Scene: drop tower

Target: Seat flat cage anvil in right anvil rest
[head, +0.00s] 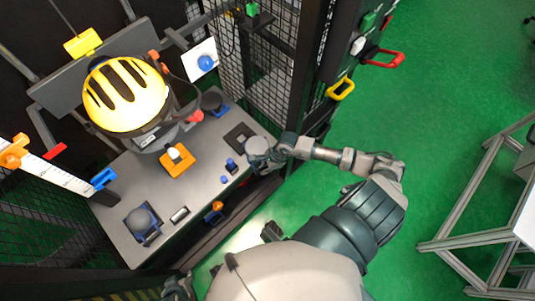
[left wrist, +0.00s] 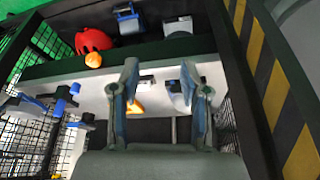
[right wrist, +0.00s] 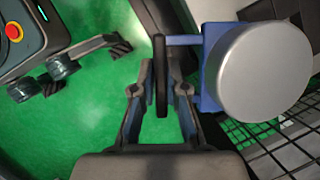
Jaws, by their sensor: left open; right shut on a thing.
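The flat cage anvil (right wrist: 265,72) shows in the right wrist view as a wide silver disc on a blue plate, with a blue stem leading to a dark grip bar. My right gripper (right wrist: 161,90) is shut on that bar. In the head view the anvil (head: 257,147) appears as a pale round piece beside my right gripper (head: 280,149), at the table's right edge. A dark square frame (head: 240,137) lies just left of it on the table; it looks like the right anvil rest. My left gripper (left wrist: 165,90) is open and empty.
The grey table (head: 205,140) holds a yellow-topped helmet (head: 127,94), an orange block (head: 177,160) and small blue pieces. Dark round pieces on blue bases stand at the back (head: 212,102) and front left (head: 142,220). Mesh cage walls (head: 262,65) stand behind.

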